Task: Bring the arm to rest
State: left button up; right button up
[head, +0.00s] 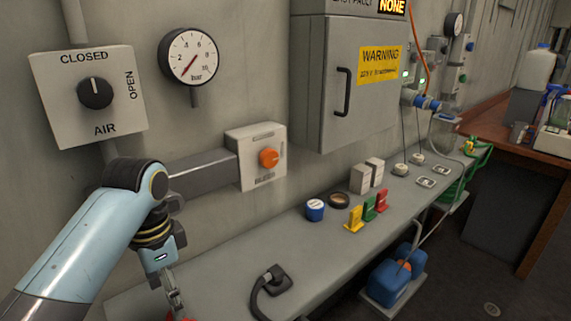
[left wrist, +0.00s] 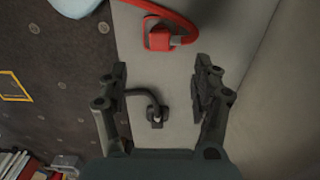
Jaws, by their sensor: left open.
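My left arm comes in from the left in the head view and bends down over the near end of the grey bench (head: 225,285). My left gripper (head: 175,298) points down there, and its fingertips are partly cut off by the bottom edge. In the left wrist view the left gripper (left wrist: 163,78) is open, with nothing between its fingers. Beyond the fingertips lies a red connector with a red cable (left wrist: 160,38). A black connector with a cable (left wrist: 155,115) shows between the fingers, lower down on the bench. My right gripper is not in view.
The wall carries an air switch panel (head: 95,93), a gauge (head: 189,56), a box with an orange knob (head: 247,158) and a grey cabinet (head: 335,85). Between is bare bench.

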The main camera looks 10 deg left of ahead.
pick_arm(q)
jog(key=s+r+n+t, duration=0.2)
jog(key=s+r+n, duration=0.15)
jog(key=s, duration=0.65)
jog(key=s+r+n+t, duration=0.2)
jog(key=s+n, duration=0.2)
jog(key=s, duration=0.5)
jog(key=s+a+f+g+b, duration=0.15)
jog(key=f+b, duration=0.35)
jog(key=f, duration=1.3)
jog(key=a+f+b, duration=0.2)
jog(key=f+b, duration=0.4)
jog(key=f, duration=1.3)
jog(key=s+f+b, duration=0.4)
jog(key=s+f, duration=0.5)
jog(key=f, duration=0.3)
jog(key=s+f+g+b, duration=0.1)
jog(key=s+f+b, duration=0.3)
jog(key=s+f, duration=0.6)
notch_tip(320, 180, down, 3)
jog(key=shift+a+r+y+b, duration=0.1)
jog(key=shift+a+y+b, duration=0.2)
jog(key=shift+a+y, duration=0.1)
jog(key=shift+g, duration=0.25)
